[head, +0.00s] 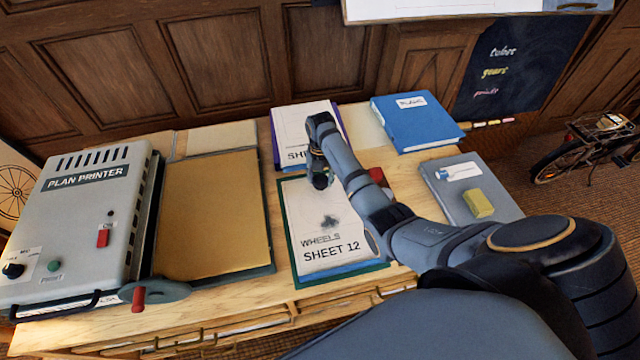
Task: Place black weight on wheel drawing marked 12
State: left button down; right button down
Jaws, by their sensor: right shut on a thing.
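The drawing marked "WHEELS SHEET 12" (345,250) lies on a green board on the wooden desk. My right gripper (319,172) is above the far part of this sheet, shut on a small dark round thing, which looks like the black weight (320,182). The fingers hide part of the weight, and it appears to be held above the paper. A dark blurred patch shows on the sheet nearer to me. My right arm covers the sheet's right side. My left gripper is not in view.
Another sheet (290,120) on a purple board lies behind. A blue binder (415,122) is at the back right. A plan printer (75,225) and a tan board (215,215) fill the left. A red thing (377,175) is partly behind my arm.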

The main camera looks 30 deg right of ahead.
aim_at(320, 178)
jog(key=shift+w+f, duration=0.2)
jog(key=shift+f, duration=0.15)
notch_tip(320, 178, down, 2)
jog(key=shift+s+a+f, duration=0.1)
jog(key=shift+f, duration=0.2)
jog(key=c, duration=0.6)
grip_release()
jog(key=shift+f, duration=0.15)
jog(key=shift+c, duration=0.2)
jog(key=shift+r, duration=0.25)
notch_tip(320, 178, up, 12)
jog(key=shift+f, duration=0.1)
jog(key=shift+s+f, duration=0.1)
